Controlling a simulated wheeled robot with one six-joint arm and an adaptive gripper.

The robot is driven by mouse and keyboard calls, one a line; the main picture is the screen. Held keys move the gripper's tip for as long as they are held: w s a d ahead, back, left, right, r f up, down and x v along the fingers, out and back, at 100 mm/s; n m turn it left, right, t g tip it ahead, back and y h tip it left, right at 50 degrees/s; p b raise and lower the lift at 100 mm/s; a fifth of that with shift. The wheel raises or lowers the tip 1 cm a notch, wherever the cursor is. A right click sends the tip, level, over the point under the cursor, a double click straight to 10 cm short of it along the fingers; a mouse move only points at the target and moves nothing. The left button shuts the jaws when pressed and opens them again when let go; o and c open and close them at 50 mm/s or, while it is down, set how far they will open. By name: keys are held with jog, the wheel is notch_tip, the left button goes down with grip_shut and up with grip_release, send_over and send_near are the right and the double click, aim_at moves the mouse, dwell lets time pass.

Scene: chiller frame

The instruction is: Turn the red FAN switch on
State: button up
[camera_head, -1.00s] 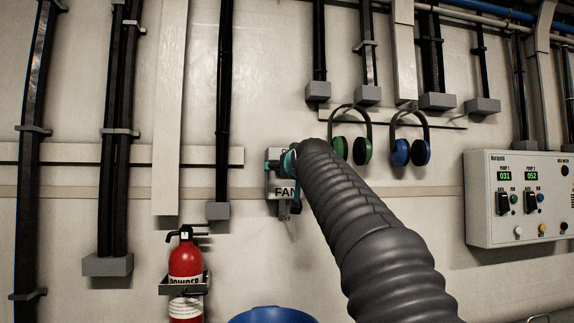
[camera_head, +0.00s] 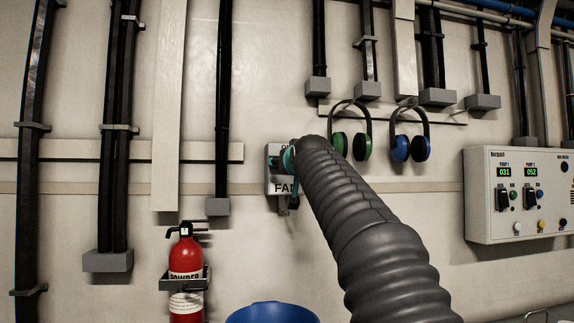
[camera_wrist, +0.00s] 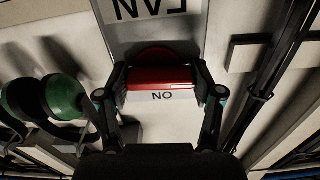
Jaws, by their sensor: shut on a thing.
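The FAN switch box (camera_head: 283,189) is a grey box on the wall, left of centre in the head view, with the label FAN on its front. My arm and gripper cover much of it there. In the wrist view the red switch handle (camera_wrist: 160,80) sits between my two fingertips, with the word ON, upside down, beside it. My gripper (camera_wrist: 160,92) is shut on the red handle, one finger at each end. The FAN label (camera_wrist: 152,8) shows upside down at the top of the wrist view. In the head view my gripper (camera_head: 283,161) is at the box.
Green (camera_head: 360,147) and blue (camera_head: 420,148) ear defenders hang right of the box. A red extinguisher (camera_head: 186,265) is mounted below left. A control panel (camera_head: 500,215) is at the right. A blue round container (camera_head: 270,313) stands below.

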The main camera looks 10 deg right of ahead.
jog(key=m, duration=0.8)
jog(key=shift+m, duration=0.4)
jog(key=m, duration=0.4)
jog(key=shift+d+m, duration=0.1)
jog(key=shift+m, duration=2)
jog(key=o, duration=1.1)
jog(key=shift+o, duration=0.2)
jog(key=shift+s, duration=0.15)
